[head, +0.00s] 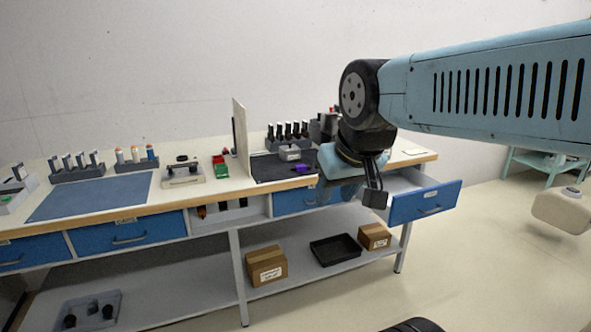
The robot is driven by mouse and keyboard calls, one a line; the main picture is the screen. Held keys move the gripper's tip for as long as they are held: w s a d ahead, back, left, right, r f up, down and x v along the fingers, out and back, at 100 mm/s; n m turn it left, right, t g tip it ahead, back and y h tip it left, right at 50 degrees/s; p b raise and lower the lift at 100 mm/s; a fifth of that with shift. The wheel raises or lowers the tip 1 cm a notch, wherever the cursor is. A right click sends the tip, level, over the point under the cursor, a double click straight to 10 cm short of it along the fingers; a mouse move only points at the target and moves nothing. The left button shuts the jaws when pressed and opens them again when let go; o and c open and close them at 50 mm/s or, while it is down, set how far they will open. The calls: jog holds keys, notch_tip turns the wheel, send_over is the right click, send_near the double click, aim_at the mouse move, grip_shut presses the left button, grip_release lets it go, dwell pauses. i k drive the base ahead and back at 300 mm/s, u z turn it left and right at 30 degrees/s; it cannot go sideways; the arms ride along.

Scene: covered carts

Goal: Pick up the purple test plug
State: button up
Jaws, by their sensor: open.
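A small purple object, which looks like the purple test plug (303,168), lies on the dark mat (268,170) on the right half of the bench. It is small in the head view, so its exact shape is unclear. My gripper (352,194) is open, in front of the bench's right part and to the right of the purple object, apart from it. One dark finger shows clearly at its right side. The gripper hides part of the bench edge and the right end of the mat. I see nothing between the fingers.
An upright panel (241,140) stands left of the mat. A rack of several dark-handled tools (289,142) stands behind it. A drawer (425,203) is pulled open at the bench's right end. A blue mat (92,197) lies clear at left. Boxes (266,266) sit on the lower shelf.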

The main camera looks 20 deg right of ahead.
aim_at(302, 167)
jog(key=u, duration=0.1)
jog(key=i, duration=1)
jog(key=z, duration=0.1)
